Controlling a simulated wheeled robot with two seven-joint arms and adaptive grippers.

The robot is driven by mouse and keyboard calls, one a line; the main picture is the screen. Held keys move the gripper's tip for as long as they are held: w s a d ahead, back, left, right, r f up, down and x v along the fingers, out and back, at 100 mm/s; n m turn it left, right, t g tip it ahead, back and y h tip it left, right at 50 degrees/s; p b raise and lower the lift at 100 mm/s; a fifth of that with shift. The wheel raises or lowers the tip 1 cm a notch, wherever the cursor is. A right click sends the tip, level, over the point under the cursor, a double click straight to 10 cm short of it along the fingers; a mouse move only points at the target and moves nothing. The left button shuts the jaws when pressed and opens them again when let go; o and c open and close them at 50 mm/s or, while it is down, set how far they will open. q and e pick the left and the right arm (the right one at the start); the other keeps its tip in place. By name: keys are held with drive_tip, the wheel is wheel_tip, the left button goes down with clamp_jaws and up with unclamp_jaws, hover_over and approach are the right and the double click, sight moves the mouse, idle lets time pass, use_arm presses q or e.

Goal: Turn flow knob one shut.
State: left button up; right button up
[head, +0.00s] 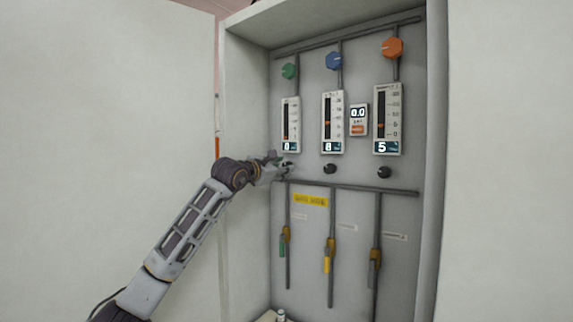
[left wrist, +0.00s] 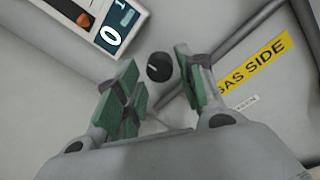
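Flow knob one is a small black knob (left wrist: 159,67) with a white mark, seen in the left wrist view under the first flow meter (left wrist: 105,20). That meter (head: 291,125) is the leftmost in the head view and its display reads 0. My left gripper (head: 288,168) is at the panel below this meter and hides knob one in the head view. In the left wrist view the gripper (left wrist: 155,78) is open, with green-padded fingers on either side of the knob and a gap to each. Whether the fingertips reach the knob's depth I cannot tell. My right gripper is not in view.
Two more black knobs (head: 330,169) (head: 384,172) sit to the right under their meters. The cabinet's side wall (head: 245,120) stands close to the left arm.

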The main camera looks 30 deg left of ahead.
use_arm(q)
drive_tip(key=shift+w+d+p, duration=0.1)
drive_tip(key=shift+w+p, duration=0.45)
drive_tip(key=shift+w, duration=1.15)
drive_tip(key=c, duration=0.8)
drive_tip(key=shift+o, duration=0.2)
drive_tip(key=shift+n, duration=0.3)
